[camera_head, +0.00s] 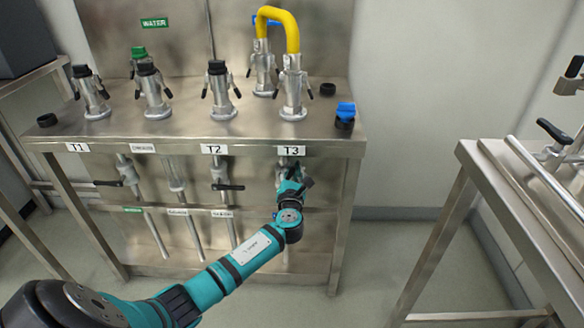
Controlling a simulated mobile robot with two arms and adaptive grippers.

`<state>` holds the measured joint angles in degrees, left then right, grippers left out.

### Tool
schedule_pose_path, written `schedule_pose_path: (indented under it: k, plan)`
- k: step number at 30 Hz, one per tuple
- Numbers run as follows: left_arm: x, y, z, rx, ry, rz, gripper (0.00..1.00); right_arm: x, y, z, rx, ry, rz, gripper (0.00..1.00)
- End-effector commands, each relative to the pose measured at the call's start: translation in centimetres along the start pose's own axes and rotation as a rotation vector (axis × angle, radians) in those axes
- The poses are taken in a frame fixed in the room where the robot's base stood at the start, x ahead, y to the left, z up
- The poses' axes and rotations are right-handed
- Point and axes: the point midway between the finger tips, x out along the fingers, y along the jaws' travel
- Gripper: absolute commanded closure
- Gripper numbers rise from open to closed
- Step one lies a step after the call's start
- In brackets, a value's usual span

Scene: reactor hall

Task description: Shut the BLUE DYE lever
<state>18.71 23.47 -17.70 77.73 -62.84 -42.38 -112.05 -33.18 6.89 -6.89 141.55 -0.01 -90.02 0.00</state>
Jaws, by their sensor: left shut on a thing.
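My left gripper (291,178) reaches under the front edge of the steel bench (250,150), just below the T3 label (291,151). It is shut on a valve lever on the pipe there. The gripper hides most of this lever, so its angle cannot be told. My forearm covers the pipe below it, and no BLUE DYE label can be read. Two other black levers, the left lever (108,183) and the middle lever (228,187), lie roughly level on neighbouring pipes. My right gripper is not in view.
Several metal couplings stand on the bench top. A yellow hose (279,16) arches between two at the right. A blue cap (345,112) sits near the right corner. Another steel table (500,190) stands at the right, with open floor between.

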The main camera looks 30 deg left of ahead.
Motion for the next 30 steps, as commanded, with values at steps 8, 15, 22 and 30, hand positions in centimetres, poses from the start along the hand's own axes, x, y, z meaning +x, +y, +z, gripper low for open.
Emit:
schedule_pose_path:
  k: [8, 15, 22, 30]
  plan:
    - [0.2, -1.1, -0.7, 0.193, 0.011, -0.007, 1.0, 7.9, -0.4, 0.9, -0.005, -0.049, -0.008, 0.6]
    - [0.2, -2.8, -1.2, 0.409, 0.009, -0.008, 1.0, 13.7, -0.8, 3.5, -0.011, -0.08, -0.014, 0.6]
    - [0.2, -4.4, -2.2, 0.627, 0.007, -0.009, 1.0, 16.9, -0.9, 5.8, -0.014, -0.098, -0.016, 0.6]
    - [0.2, -5.9, -3.8, 0.874, 0.006, -0.009, 1.0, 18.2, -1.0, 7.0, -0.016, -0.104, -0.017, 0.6]
